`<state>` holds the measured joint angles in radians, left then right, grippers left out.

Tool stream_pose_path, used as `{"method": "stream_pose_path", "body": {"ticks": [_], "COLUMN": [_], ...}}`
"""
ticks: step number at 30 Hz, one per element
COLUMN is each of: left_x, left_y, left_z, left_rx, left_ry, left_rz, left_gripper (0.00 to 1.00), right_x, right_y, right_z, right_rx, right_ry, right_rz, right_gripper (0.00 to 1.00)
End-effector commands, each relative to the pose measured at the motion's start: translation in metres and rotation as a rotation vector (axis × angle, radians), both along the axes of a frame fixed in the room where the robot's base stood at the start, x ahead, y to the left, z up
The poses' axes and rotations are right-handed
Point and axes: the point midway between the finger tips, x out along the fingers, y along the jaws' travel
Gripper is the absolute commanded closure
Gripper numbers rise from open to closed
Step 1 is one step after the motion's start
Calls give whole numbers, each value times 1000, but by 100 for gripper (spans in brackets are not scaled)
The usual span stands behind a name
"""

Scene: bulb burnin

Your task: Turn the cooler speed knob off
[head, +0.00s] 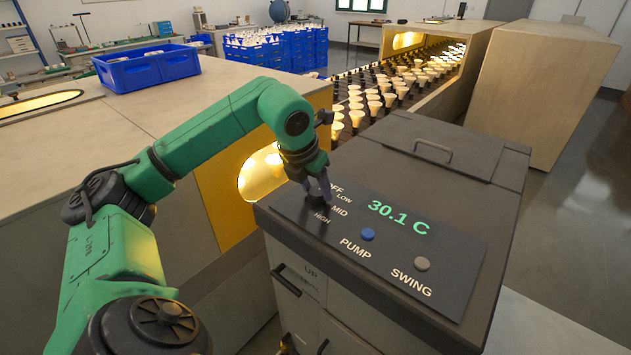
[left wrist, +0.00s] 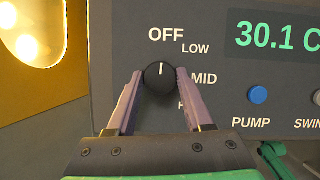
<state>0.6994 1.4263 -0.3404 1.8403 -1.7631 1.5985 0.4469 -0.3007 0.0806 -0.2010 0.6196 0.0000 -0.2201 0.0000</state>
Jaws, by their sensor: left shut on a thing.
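The cooler speed knob (left wrist: 159,79) is a round black dial with a white pointer line, on the cooler's dark panel (head: 450,262). In the left wrist view the line points up, toward the word OFF and left of LOW. MID and a partly covered HIGH label lie to its right. My left gripper (head: 319,190) reaches down to the panel and is shut on the knob, with one finger on each side, as the left wrist view (left wrist: 159,84) shows. In the head view the gripper hides the knob. My right gripper does not show.
A green display (head: 398,217) reads 30.1 C. A blue PUMP button (head: 367,234) and a grey SWING button (head: 422,264) sit right of the knob. A raised lid handle (head: 433,148) stands behind. A lit yellow-walled opening (head: 262,172) lies left of the cooler.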

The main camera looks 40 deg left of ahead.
Motion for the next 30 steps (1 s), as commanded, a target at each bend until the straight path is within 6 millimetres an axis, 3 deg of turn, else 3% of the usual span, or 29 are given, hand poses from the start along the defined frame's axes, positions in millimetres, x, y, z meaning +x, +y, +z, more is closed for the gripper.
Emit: {"method": "stream_pose_path", "body": {"ticks": [21,22,23,24,30], "left_x": [0,0,0,0,0], "left_y": [0,0,0,0,-1], "left_z": [0,0,0,0,0], "left_rx": [-1,-1,-1,-1,-1], "left_ry": [0,0,0,0,0], "left_rz": [92,92,92,91,91], "left_gripper": [100,37,26,19,19], "right_x": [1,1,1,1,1], "right_y": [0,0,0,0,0], "right_z": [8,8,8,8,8], "right_rx": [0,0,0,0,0], "right_ry": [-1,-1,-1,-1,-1], "right_rz": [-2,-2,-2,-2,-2], "right_gripper": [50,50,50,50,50]}}
